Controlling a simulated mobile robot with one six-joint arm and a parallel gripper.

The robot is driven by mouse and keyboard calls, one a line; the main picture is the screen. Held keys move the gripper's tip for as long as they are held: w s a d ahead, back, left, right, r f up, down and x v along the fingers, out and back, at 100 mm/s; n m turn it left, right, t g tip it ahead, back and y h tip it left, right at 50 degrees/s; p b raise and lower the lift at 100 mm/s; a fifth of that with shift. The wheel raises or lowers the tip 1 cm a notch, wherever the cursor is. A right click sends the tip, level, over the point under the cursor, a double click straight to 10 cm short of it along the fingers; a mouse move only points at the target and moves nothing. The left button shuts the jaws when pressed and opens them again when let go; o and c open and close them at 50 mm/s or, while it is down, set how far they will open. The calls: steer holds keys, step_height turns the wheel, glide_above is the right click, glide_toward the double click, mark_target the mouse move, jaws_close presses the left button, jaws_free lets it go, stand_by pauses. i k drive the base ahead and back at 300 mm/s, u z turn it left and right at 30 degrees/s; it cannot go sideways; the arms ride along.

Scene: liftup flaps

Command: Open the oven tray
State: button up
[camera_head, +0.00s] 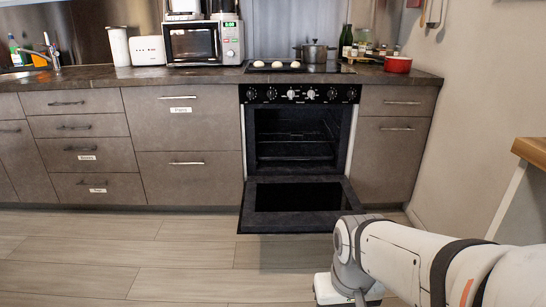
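The oven (298,121) is built into the lower cabinets under the counter. Its door (300,203) is swung down, lying open in front of the cavity with its dark glass panel facing up. Inside the dark cavity (293,143) a rack or tray (295,157) shows faintly low down; I cannot tell how far out it sits. My white arm reaches in from the lower right and ends just in front of the door's right corner. My gripper's fingers are not visible, being below the frame or hidden behind the arm.
Drawers (189,171) flank the oven on the left and a cabinet (388,155) on the right. A wooden table edge (531,152) is at right. The floor (120,255) at left is clear.

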mark_target(319, 151)
steer(key=u, duration=0.45)
steer(key=i, duration=2)
steer(key=z, duration=0.4)
steer(key=k, duration=0.85)
steer(key=z, duration=0.15)
steer(key=i, duration=0.85)
